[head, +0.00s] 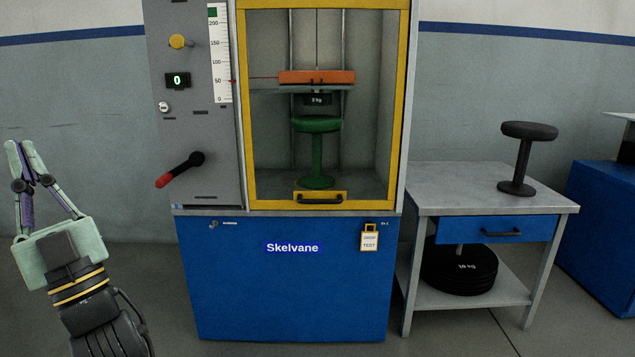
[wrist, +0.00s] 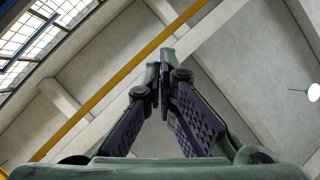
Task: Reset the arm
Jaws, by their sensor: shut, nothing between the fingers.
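My gripper (head: 20,148) is raised at the left of the head view, pointing up, apart from the test machine and everything else. Its fingers come together at the tips with nothing between them. In the wrist view the closed fingertips (wrist: 160,75) point toward the ceiling. My arm's lower links run out of the bottom of the head view.
A table (head: 450,185) at right carries a black stool (head: 524,160).

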